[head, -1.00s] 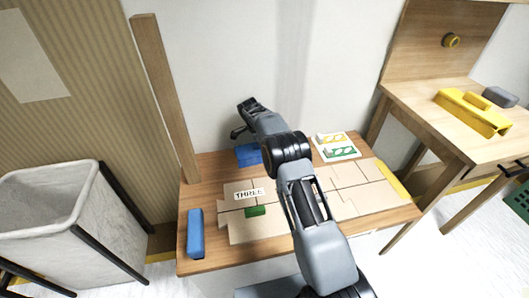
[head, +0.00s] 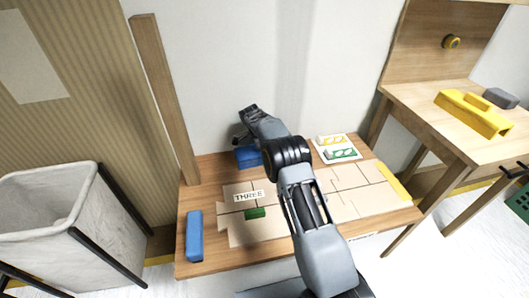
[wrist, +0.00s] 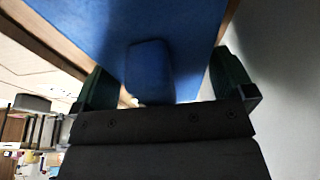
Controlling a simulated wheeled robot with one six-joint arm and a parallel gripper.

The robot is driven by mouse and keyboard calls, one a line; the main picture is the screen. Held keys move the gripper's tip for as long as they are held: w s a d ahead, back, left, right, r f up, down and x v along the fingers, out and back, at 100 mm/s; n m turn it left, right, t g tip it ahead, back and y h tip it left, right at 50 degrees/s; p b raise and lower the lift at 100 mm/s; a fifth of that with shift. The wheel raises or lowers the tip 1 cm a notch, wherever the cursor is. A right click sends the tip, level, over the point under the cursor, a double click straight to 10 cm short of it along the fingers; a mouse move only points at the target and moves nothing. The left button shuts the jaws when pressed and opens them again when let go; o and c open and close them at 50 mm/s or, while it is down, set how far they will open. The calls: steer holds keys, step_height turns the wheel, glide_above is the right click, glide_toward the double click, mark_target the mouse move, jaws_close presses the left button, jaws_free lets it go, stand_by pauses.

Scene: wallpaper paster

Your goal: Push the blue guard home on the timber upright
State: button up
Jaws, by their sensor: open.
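The timber upright (head: 167,100) stands at the table's back left corner, against the wall. A blue piece (head: 248,157), which looks like the guard, is at the back of the table, right of the upright and apart from it, partly hidden by my arm. In the wrist view a large blue surface (wrist: 85,25) fills the top, with a blue knob (wrist: 150,72) on it. My gripper (wrist: 165,82) is open, with a dark green finger on each side of the knob and gaps showing. In the head view my gripper (head: 245,124) is over the back blue piece.
Another blue block (head: 194,236) lies at the table's left front edge. Tan panels (head: 345,190), a THREE label (head: 249,196), a small green block (head: 255,213) and a picture card (head: 336,148) lie on the table. A bin (head: 60,220) stands left.

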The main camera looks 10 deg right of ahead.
steer(key=c, duration=0.6)
steer(key=shift+c, duration=0.2)
